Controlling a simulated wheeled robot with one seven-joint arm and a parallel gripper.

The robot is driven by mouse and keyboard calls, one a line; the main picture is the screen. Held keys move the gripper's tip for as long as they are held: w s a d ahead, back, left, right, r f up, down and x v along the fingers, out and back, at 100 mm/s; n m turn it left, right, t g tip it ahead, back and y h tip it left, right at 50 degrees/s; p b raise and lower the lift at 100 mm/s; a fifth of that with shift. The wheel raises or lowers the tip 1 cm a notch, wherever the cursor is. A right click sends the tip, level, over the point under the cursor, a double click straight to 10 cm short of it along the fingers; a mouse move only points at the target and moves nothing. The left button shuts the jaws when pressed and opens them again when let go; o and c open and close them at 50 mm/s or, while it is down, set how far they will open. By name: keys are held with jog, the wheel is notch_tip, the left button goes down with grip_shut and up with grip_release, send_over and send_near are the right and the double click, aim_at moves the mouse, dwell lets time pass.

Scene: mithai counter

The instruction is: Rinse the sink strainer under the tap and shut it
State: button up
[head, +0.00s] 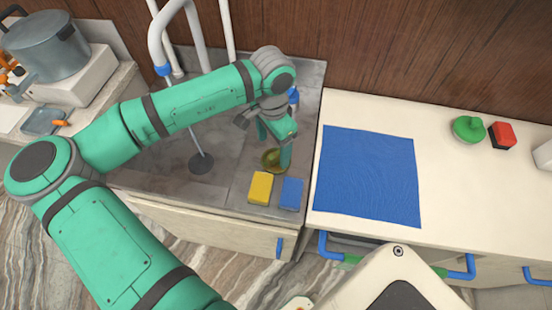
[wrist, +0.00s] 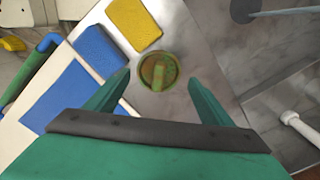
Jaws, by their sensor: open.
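The sink strainer (wrist: 158,71) is a small round olive-green and brown piece with a raised green grip. It lies on the grey metal sink surface, and in the head view it shows partly behind my gripper (head: 275,150). My gripper (wrist: 159,79) is open and empty, with its fingertips on either side of the strainer in the wrist view. I cannot tell the exact height gap. The white curved tap (head: 157,38) has a blue tip at upper left. A thin pale column, seemingly water, runs from it down to a dark round drain (head: 203,167).
A yellow sponge (head: 260,188) and a blue sponge (head: 291,194) lie just in front of the strainer. A blue mat (head: 368,177) covers the counter to the right. A green round item (head: 468,130) and a red block (head: 502,136) sit farther right. A pot (head: 45,45) stands far left.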

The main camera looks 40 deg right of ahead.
aim_at(274, 154)
jog(key=shift+f, duration=2.65)
jog(key=shift+s, duration=0.15)
jog(key=c, duration=0.8)
jog(key=shift+r, duration=0.1)
jog(key=shift+d+r, duration=0.1)
jog(key=shift+r, duration=0.35)
notch_tip(274, 154, up, 2)
jog(key=shift+r, duration=0.15)
jog(key=s+a+r, duration=0.2)
jog(key=s+r, duration=0.3)
jog(key=s, duration=0.1)
jog(key=s+a+r, duration=0.2)
jog(key=s+r, duration=0.2)
jog(key=s, duration=0.3)
jog(key=shift+a+r, duration=0.35)
